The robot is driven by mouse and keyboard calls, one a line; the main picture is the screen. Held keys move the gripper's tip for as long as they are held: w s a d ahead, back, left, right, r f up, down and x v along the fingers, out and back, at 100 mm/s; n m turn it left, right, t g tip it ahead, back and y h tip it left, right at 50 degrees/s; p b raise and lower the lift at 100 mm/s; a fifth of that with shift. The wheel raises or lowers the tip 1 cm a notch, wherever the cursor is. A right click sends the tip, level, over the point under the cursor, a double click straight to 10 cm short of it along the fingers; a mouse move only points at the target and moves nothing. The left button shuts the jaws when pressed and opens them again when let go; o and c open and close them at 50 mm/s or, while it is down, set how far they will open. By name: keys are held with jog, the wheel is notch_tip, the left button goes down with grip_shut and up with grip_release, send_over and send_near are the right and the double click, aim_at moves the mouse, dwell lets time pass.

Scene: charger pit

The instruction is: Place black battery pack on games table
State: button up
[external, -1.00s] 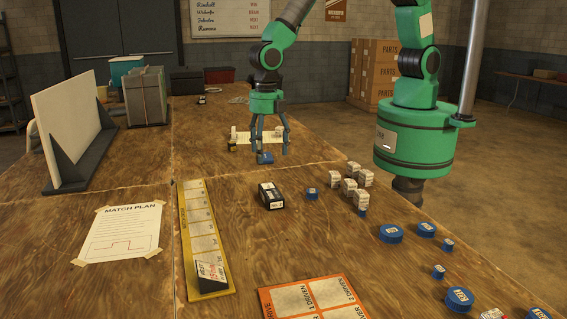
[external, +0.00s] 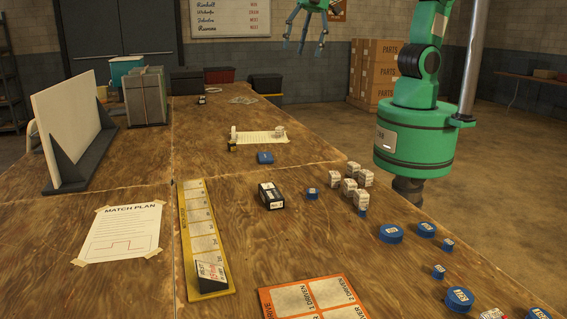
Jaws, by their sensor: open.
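A black box with a white label (external: 271,196), which looks like the black battery pack, rests on the wooden games table (external: 330,235) near the middle of the picture. My gripper (external: 304,46) is at the top of the picture, high above the far part of the table. Its fingers are spread open and nothing shows between them. It is well apart from the black box and the blue block.
A yellow board (external: 188,222) with a dark wedge (external: 212,274) lies left of the black box. White blocks (external: 350,186) and blue discs (external: 391,233) stand to the right. An orange-edged card (external: 270,305) lies in front. A white panel (external: 72,122) stands at left.

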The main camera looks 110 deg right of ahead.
jog(key=s+d+r+m+t, duration=0.1)
jog(key=s+r+m, duration=0.3)
jog(key=s, duration=0.7)
jog(key=s+d+r+m+t, duration=0.1)
jog(key=s+d+r+m, duration=0.2)
jog(key=s, duration=0.8)
jog(key=shift+d+r+m+t, duration=0.35)
jog(key=shift+r+m, duration=0.35)
jog(key=shift+r, duration=0.25)
jog(key=shift+f, duration=0.1)
